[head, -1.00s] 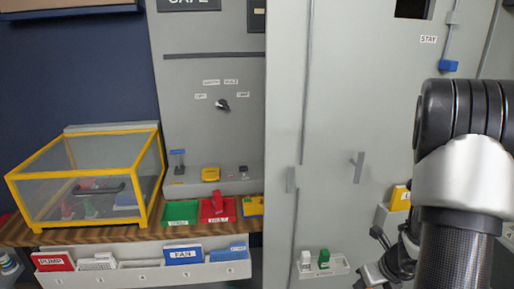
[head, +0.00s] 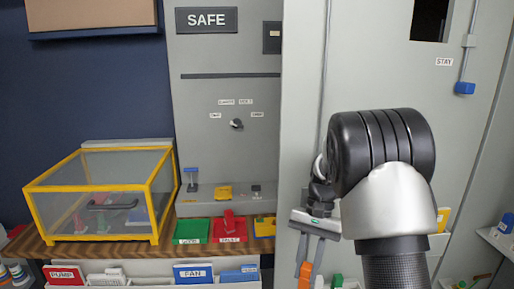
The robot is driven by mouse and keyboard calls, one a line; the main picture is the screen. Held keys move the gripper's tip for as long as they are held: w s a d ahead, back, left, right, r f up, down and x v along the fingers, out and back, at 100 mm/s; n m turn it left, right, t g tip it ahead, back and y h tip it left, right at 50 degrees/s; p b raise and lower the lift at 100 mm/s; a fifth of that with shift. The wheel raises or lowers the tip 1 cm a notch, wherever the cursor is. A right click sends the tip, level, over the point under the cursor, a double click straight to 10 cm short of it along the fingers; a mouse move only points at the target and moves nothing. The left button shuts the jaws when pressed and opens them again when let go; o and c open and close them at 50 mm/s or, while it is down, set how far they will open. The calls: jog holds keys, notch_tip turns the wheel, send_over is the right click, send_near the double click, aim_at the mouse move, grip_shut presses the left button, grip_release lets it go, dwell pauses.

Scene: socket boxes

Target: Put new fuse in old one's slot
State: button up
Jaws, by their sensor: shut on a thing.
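My gripper (head: 309,266) points down in front of the grey cabinet door, at the lower middle of the head view. Its fingers are closed on a small orange piece (head: 305,274), which looks like a fuse. The piece hangs below the fingers, and its lower end is near the picture's bottom edge. A green piece (head: 337,281) and a white piece (head: 319,283) stand just right of it, in a small bin whose front is cut off. No fuse slot can be made out; my arm hides part of the door.
A yellow-framed clear box (head: 100,200) stands on the wooden bench at left. Green (head: 192,231) and red (head: 228,229) trays sit right of it, before a grey panel with a knob (head: 237,124). A blue block (head: 464,88) is on the cabinet at right.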

notch_tip(320, 180, up, 7)
jog(key=s+d+n+h+p, duration=0.1)
jog(key=n+p, duration=0.4)
jog(key=p, duration=0.7)
jog(key=shift+s+d+n+g+h, duration=0.25)
jog(key=shift+s+h, duration=0.35)
jog(key=shift+s, duration=0.35)
jog(key=shift+f, duration=0.2)
jog(key=shift+d, duration=0.1)
